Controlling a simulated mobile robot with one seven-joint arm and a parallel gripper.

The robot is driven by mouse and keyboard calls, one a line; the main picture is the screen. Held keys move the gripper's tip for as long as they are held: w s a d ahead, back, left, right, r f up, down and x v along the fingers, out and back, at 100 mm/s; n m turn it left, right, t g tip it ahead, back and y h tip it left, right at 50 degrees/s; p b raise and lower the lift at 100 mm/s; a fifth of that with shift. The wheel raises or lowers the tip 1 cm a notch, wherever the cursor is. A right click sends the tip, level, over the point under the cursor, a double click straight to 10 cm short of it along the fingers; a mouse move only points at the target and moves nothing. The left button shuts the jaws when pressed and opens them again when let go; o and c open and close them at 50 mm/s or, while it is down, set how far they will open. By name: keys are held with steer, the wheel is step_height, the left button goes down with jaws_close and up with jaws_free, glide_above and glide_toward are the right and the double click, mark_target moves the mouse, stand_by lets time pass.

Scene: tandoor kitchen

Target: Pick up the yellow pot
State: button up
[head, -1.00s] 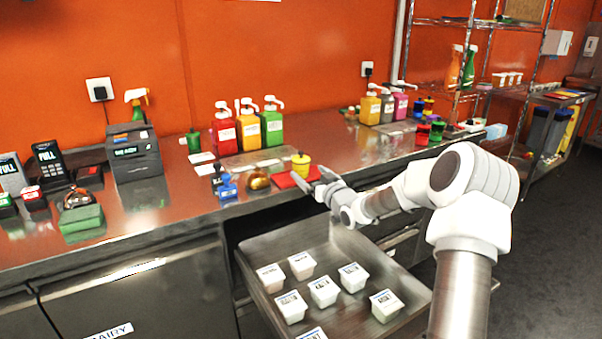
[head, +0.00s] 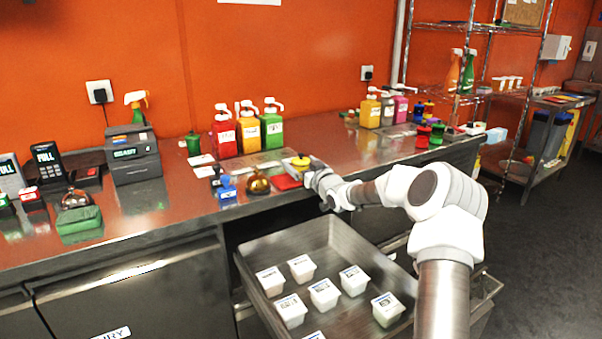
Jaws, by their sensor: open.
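My gripper (head: 304,171) is open and low over the counter, right at the pot's near right side. One finger overlaps the pot in the picture and hides its lower part. I cannot tell whether the fingers touch the pot or straddle it.
Pump bottles (head: 248,129) stand behind. Below, an open drawer (head: 352,257) holds several white tubs.

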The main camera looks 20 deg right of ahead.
steer(key=shift+c, duration=0.3)
jaws_close()
steer(key=shift+r, duration=0.15)
steer(key=shift+r+p, duration=0.45)
steer(key=shift+r, duration=0.55)
steer(key=shift+r+p, duration=0.4)
steer(key=shift+r, duration=0.55)
steer(key=s+d+r+p, duration=0.4)
steer(key=s+d+r, duration=0.2)
steer(key=s+d, duration=0.1)
steer(key=shift+s+d+r, duration=0.3)
steer(key=shift+d+r, duration=0.1)
steer(key=shift+d, duration=0.45)
